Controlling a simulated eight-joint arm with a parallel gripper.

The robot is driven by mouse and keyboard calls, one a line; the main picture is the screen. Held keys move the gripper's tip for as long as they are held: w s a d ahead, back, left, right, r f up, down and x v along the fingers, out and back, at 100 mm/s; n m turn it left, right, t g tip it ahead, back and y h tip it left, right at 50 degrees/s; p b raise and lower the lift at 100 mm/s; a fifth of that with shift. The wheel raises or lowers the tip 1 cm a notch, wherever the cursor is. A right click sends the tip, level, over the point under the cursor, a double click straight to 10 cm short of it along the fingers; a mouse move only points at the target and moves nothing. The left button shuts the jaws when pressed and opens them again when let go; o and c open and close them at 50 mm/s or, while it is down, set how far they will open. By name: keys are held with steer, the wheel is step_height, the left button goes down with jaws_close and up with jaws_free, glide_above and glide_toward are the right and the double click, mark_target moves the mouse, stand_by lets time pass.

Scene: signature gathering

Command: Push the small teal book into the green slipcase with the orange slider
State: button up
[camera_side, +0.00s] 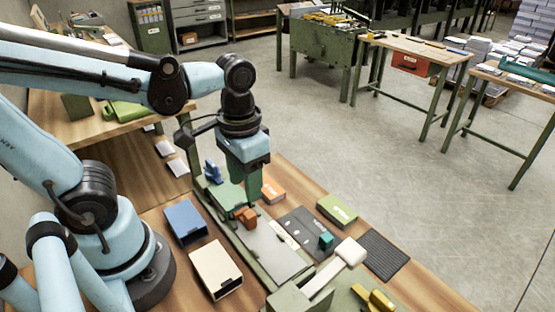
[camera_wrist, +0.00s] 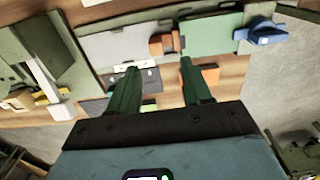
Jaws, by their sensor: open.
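The orange slider (camera_side: 246,216) sits on a long rail, between a flat green slab (camera_side: 227,194) and a grey plate (camera_side: 268,246). It also shows in the wrist view (camera_wrist: 162,44), with the green slab (camera_wrist: 212,34) to its right. I cannot tell whether this slab is the slipcase. A small teal block (camera_side: 326,240) stands on a dark board; I cannot tell whether it is the book. My gripper (camera_side: 254,198) points down close to the slider. In the wrist view my gripper (camera_wrist: 159,67) is open with nothing between its fingers.
A blue clamp-like piece (camera_side: 213,172) stands at the slab's far end. A blue box (camera_side: 186,222) and a cream box (camera_side: 216,268) lie left of the rail. An orange box (camera_side: 272,191), a green box (camera_side: 337,210) and a white-headed mallet (camera_side: 350,251) lie right.

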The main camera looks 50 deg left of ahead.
steer(key=shift+r, duration=2.45)
steer(key=w+a+f+t, duration=0.2)
steer(key=w+a+t, duration=0.1)
steer(key=w+t, duration=0.2)
steer(key=shift+w+a+f+t, duration=0.15)
steer(key=shift+w+t, duration=0.05)
steer(key=shift+t, duration=0.8)
